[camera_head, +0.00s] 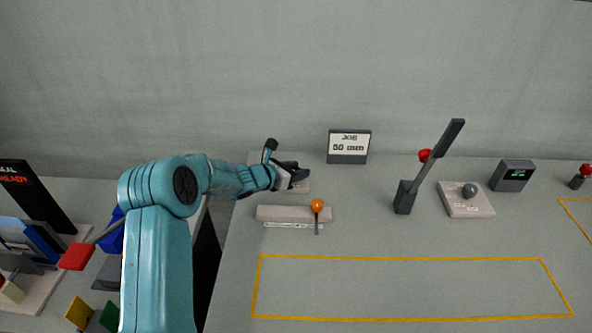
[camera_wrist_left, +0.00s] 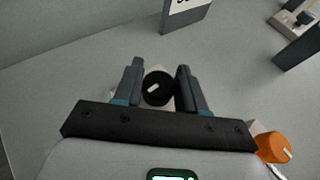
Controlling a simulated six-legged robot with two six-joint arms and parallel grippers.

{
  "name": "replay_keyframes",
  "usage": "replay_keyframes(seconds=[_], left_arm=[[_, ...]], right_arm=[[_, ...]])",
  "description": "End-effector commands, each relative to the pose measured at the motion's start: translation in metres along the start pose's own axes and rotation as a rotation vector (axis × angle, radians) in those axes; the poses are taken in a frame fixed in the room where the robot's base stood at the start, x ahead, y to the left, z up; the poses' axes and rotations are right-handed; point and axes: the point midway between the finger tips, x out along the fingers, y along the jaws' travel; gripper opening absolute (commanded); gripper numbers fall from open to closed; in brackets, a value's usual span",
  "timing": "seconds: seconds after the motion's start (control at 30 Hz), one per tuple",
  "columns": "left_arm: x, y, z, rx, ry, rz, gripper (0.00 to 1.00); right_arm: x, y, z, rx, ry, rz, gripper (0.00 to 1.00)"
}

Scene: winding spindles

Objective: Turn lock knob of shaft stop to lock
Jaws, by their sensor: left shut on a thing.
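My left gripper (camera_head: 295,174) reaches in from the left and is shut on a round black knob (camera_wrist_left: 157,88) with a white pointer mark. In the left wrist view the knob sits between the two dark fingers. The white mark lies tilted, its right end higher. The knob is on a small pale block (camera_head: 301,186) at the back of the table, partly hidden by the gripper. In the head view the knob itself is hidden. An orange knob (camera_head: 317,205) on a pale bar (camera_head: 285,213) stands just in front; it also shows in the left wrist view (camera_wrist_left: 273,146). My right gripper is not in view.
A "JOB 50 mm" sign (camera_head: 348,146) stands behind and right of the gripper. Further right are a tall lever (camera_head: 435,158), a pale plate with a grey knob (camera_head: 468,206) and a dark display box (camera_head: 512,175). A yellow-outlined area (camera_head: 410,290) in front is clear.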

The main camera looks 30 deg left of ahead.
Motion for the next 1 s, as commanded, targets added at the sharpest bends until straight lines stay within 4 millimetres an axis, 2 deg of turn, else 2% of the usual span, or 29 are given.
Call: replay_keyframes(seconds=[0.27, 0.47, 0.7, 1.0], left_arm=[[-0.003, 0.001, 0.005, 0.036, 0.001, -0.087, 0.1], [-0.002, 0.001, 0.003, 0.094, 0.001, -0.227, 0.1], [0.002, 0.001, -0.004, 0.172, 0.0, -0.411, 0.1], [0.002, 0.0, -0.004, 0.226, 0.0, -0.539, 0.1]], right_arm=[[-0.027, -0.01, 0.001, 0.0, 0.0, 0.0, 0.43], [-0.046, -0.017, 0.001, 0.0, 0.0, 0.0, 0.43], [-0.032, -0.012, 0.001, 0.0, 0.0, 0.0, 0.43], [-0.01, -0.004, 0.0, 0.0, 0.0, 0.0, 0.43]])
